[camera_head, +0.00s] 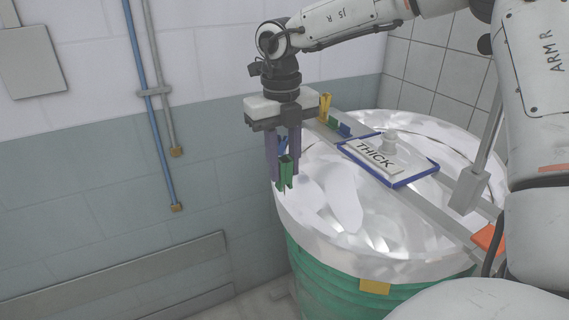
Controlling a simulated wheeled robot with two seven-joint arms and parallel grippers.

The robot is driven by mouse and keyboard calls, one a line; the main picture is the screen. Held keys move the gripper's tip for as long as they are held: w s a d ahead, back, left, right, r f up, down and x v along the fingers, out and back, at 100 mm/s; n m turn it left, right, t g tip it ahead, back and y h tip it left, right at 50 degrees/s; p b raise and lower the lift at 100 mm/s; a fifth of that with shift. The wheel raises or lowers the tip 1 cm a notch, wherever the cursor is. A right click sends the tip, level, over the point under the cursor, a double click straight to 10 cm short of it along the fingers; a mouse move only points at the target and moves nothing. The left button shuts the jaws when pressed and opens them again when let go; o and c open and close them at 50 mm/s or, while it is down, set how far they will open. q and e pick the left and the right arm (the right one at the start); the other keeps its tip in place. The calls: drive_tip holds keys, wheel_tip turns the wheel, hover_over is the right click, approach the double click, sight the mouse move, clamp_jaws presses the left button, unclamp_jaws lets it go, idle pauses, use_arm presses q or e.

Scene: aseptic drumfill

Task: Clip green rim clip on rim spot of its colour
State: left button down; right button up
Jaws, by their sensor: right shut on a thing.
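My right gripper (283,167) points down at the left edge of the drum. It is shut on the green rim clip (286,175), which hangs between its purple fingers at the white-lined rim (310,236). I cannot tell whether the clip touches the rim. A green rim spot cannot be made out; the gripper and clip hide part of the rim there. My left gripper is not in view.
The green drum (335,284) has a white liner over its top. A bar across it carries a yellow clip (325,106), small blue and green pieces, and a blue-edged tray with a "THICK" sign (376,157). An orange piece (488,238) lies at right. Wall pipes (150,95) stand left.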

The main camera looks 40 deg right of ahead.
sight(287, 178)
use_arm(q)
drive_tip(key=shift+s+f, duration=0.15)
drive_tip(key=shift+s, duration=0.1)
